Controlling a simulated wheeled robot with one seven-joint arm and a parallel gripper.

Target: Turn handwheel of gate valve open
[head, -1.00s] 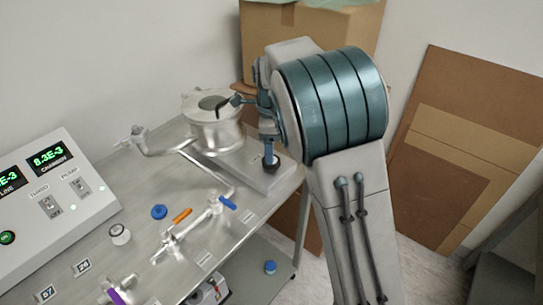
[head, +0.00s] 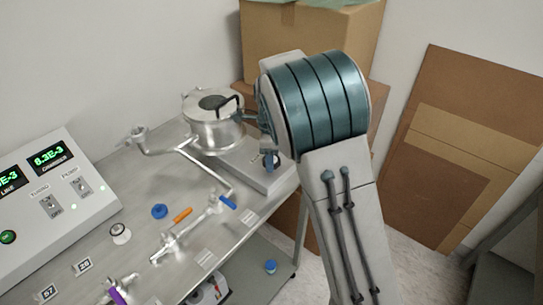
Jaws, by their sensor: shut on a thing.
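The gate valve (head: 262,178) is a flat grey metal body on the bench, right of the round metal chamber (head: 215,133). Its small blue and dark handwheel (head: 272,163) stands at the right part of the valve body and is mostly covered by my arm. My gripper (head: 269,154) reaches down to the handwheel and is shut on it; the fingertips are small and partly hidden behind my wrist. A thin dark bent part shows in front of the chamber top; I cannot tell whether it belongs to my wrist.
The metal bench (head: 135,210) carries pipes with an orange handle (head: 182,215), a blue handle (head: 228,202) and a purple handle (head: 118,296). A control panel (head: 45,205) stands at the left. Cardboard boxes (head: 308,40) stand behind my arm. Brown boards (head: 440,140) lean at the right.

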